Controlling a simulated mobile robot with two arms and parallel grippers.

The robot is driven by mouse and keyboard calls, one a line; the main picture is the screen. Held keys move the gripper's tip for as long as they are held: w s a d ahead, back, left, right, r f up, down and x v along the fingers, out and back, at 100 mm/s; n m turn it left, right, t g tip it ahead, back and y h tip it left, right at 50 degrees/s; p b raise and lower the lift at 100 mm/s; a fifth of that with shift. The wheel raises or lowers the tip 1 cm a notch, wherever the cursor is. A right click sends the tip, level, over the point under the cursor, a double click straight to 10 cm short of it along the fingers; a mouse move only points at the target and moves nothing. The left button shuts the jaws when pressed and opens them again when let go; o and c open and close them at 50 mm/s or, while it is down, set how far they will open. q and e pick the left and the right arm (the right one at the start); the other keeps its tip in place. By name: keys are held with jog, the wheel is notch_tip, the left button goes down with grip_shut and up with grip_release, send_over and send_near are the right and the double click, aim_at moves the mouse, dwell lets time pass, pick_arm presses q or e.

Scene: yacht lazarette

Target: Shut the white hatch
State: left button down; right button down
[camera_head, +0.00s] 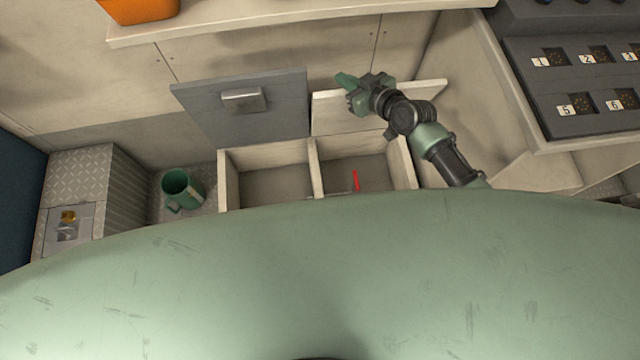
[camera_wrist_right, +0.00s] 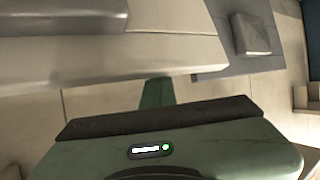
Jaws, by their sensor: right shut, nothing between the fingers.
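The white hatch (camera_head: 333,112) stands open and raised at the back of the right-hand compartment of a low bin. My right arm crosses in front of it and hides its middle. My right gripper (camera_head: 345,80) is shut and empty at the hatch's upper edge. I cannot tell whether it touches the hatch. In the right wrist view a pale panel (camera_wrist_right: 120,58), apparently the white hatch, lies close to the fingers (camera_wrist_right: 156,92). My left gripper is not in view.
A grey hatch (camera_head: 205,107) with a block handle stands open over the left compartment. A red object (camera_head: 356,180) lies in the right compartment. A green mug (camera_head: 180,187) stands left of the bin. A numbered panel (camera_head: 575,85) is at right.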

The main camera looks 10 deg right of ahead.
jog(key=shift+g, duration=0.4)
jog(key=s+f, duration=0.2)
jog(key=f, duration=0.1)
jog(key=shift+s+a+f, duration=0.2)
jog(key=shift+s+f, duration=0.05)
jog(key=shift+s, duration=0.1)
jog(key=shift+w+a+f+p, duration=0.1)
jog(key=shift+w+f+p, duration=0.05)
jog(key=shift+f+p, duration=0.25)
jog(key=shift+s+r, duration=0.3)
jog(key=shift+s, duration=0.25)
jog(key=shift+s+p, duration=0.5)
jog(key=shift+s, duration=0.5)
jog(key=shift+r, duration=0.25)
notch_tip(320, 180, up, 12)
jog(key=p, duration=1.3)
send_over(344, 99)
jog(key=s, duration=0.6)
jog(key=shift+w+f, duration=0.1)
jog(key=shift+f, duration=0.05)
